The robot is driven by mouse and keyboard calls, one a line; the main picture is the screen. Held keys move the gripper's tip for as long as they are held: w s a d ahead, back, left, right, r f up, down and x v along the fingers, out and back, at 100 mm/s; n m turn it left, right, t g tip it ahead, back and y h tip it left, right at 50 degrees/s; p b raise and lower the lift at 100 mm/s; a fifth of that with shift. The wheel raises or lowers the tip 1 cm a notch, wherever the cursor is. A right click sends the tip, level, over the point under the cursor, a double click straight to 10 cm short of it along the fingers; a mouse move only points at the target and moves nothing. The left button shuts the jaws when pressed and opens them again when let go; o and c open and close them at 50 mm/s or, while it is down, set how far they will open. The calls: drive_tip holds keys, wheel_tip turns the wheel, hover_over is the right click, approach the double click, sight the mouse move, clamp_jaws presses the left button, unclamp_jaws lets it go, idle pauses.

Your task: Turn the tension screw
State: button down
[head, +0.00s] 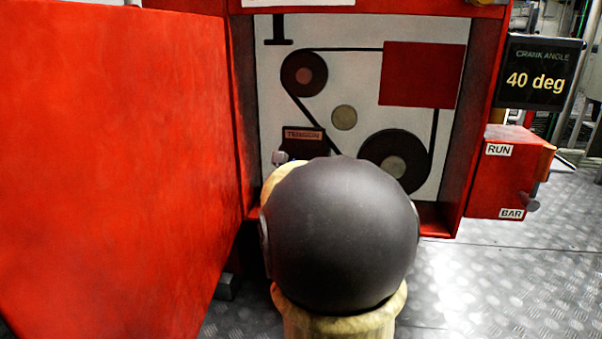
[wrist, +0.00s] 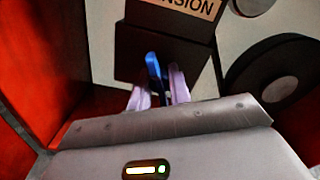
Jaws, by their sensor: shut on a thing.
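The tension block (head: 302,143) is a dark block with an orange TENSION label, inside the red cabinet below the upper left pulley. In the wrist view the dark block (wrist: 170,50) is straight ahead, its label cut by the top edge. A blue part (wrist: 153,66), apparently the tension screw, stands in front of the block's face. My gripper (wrist: 157,90) has its two pale fingers on either side of the blue part and is shut on it. In the head view my arm hides most of the gripper and the screw.
A large red door (head: 115,160) stands open at the left. A black belt runs round the upper pulley (head: 304,74) and a larger lower pulley (head: 394,160). A display (head: 540,74) reads crank angle 40 deg. A red RUN/BAR box (head: 497,181) is at the right.

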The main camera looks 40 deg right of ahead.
drive_tip(key=shift+f+m, duration=0.15)
drive_tip(key=shift+m, duration=0.65)
drive_tip(key=c, duration=1.3)
unclamp_jaws()
